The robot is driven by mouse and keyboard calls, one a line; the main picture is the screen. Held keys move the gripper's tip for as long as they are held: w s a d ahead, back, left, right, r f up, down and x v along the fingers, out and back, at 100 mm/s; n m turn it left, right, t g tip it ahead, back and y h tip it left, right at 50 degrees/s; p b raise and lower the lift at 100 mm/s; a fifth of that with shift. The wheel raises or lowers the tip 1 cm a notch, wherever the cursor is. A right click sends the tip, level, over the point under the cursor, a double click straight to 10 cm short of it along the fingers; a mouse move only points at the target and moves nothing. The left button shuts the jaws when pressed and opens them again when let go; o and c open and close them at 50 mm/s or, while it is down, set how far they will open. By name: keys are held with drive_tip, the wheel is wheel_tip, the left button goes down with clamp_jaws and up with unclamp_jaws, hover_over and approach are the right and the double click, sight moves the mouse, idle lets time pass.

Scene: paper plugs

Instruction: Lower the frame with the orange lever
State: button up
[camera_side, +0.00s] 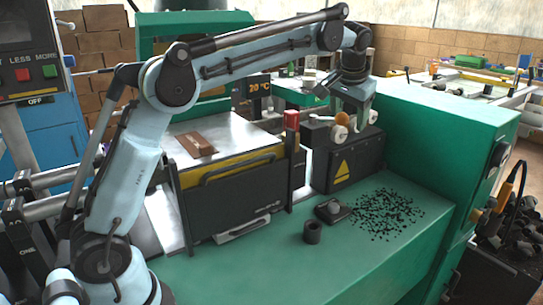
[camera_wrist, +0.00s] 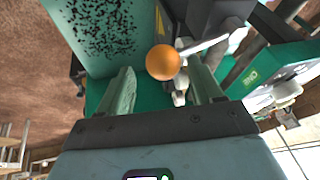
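The orange lever's round knob (camera_side: 342,118) shows at the top of the dark box with the yellow warning triangle in the side view, just under my gripper (camera_side: 353,102). In the wrist view the orange knob (camera_wrist: 162,62) appears between and just beyond the tips of my two green-grey fingers. The fingers are spread, so my gripper is open and holds nothing. I cannot tell whether a finger touches the knob. A pale metal rod (camera_wrist: 205,43) shows beside the knob. Which part is the frame is not clear; my gripper hides part of the area behind the lever.
The dark box (camera_side: 340,160) stands on the green bench (camera_side: 290,270). Black pellets (camera_side: 385,213), a small black cylinder (camera_side: 312,233) and a flat black piece (camera_side: 333,210) lie in front.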

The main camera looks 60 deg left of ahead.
drive_tip(key=s+d, duration=0.4)
drive_tip(key=s, duration=0.1)
drive_tip(key=shift+r, duration=0.1)
idle(0.4)
drive_tip(key=s+a+r+m+t+h, duration=0.15)
drive_tip(key=a+r+m+h, duration=0.3)
drive_tip(key=r+m, duration=0.5)
drive_tip(key=shift+n+g+y, duration=0.25)
drive_tip(key=shift+y, duration=0.2)
drive_tip(key=x, duration=1.2)
drive_tip(key=shift+a, duration=0.35)
drive_tip(key=shift+r, duration=0.1)
clamp_jaws()
